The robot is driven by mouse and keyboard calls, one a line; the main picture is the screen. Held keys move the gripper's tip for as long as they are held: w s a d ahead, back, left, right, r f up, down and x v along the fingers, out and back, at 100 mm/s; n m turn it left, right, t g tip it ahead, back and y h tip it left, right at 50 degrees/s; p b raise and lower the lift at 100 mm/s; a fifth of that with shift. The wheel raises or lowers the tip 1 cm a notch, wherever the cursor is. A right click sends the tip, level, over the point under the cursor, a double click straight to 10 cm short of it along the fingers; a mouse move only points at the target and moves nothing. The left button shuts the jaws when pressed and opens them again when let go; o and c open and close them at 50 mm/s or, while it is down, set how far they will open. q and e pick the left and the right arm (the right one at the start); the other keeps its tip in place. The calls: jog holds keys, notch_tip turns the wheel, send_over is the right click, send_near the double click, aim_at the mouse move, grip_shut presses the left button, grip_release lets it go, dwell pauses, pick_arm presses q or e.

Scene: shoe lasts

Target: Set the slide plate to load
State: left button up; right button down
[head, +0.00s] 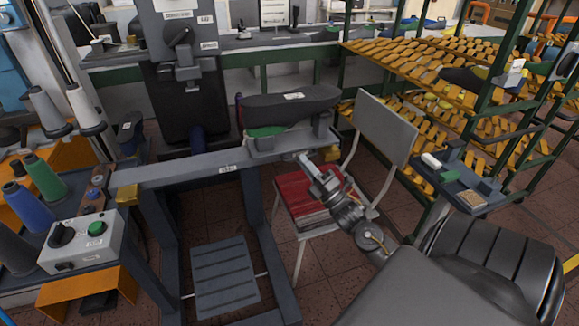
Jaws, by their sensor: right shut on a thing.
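The slide plate (262,147) is a light grey plate at the right end of a dark grey rail (190,170). A dark shoe last (290,103) lies over it with a white label on top, and a green part (266,131) shows beneath the last. My right gripper (303,158) reaches in from the lower right and is shut at the plate's front edge. The exact part between its fingers is too small to make out. A small white label (228,169) on the rail's front is unreadable. My left gripper is not in view.
A chair (382,130) with a red stack (305,195) stands close behind my right gripper. A control box (82,241) with a green button and thread cones (44,178) are at left. A rack of shoe lasts (420,70) fills the right. The rail's left stretch is clear.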

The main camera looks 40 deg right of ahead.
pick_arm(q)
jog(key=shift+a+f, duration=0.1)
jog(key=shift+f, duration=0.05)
pick_arm(e)
jog(key=shift+s+d+r, duration=0.1)
jog(key=shift+s+d, duration=0.1)
jog(key=shift+d, duration=0.35)
jog(key=shift+s+d+r, duration=0.1)
jog(key=shift+s+d, duration=0.1)
jog(key=shift+d, duration=0.35)
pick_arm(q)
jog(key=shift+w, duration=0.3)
pick_arm(e)
jog(key=c, duration=1.5)
grip_release()
jog(key=shift+s+d+f, duration=0.1)
jog(key=shift+d+f, duration=0.05)
jog(key=shift+f, duration=0.05)
